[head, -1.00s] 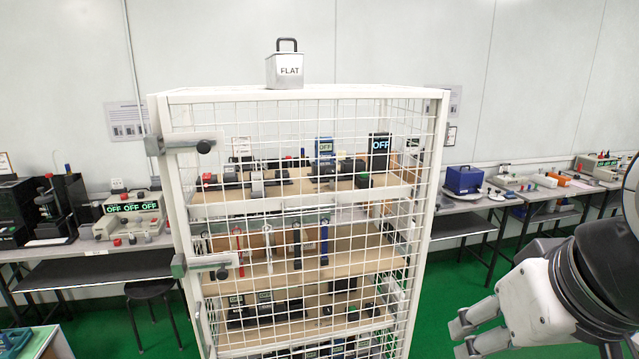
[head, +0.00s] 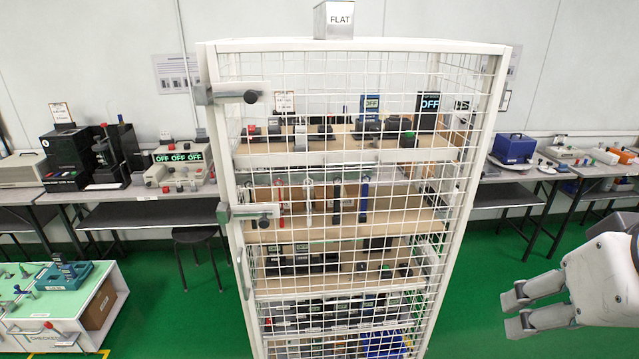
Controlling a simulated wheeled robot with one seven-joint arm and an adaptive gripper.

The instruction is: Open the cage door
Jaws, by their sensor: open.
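A tall white cage (head: 487,125) with a wire mesh front stands in the middle of the head view. Its mesh door (head: 330,205) looks shut, with shelves of testers behind it. Two grey latches with black knobs sit on the left side, an upper latch (head: 232,94) and a lower latch (head: 247,213). A slim upright handle (head: 243,272) is below the lower latch on the left edge. My gripper (head: 510,312) is at the lower right, open and empty, to the right of the cage and apart from it.
A metal box marked FLAT (head: 333,20) stands on the cage top. A low cabinet (head: 112,300) is at the lower left, with a stool (head: 195,236) behind. Benches with testers line the wall.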

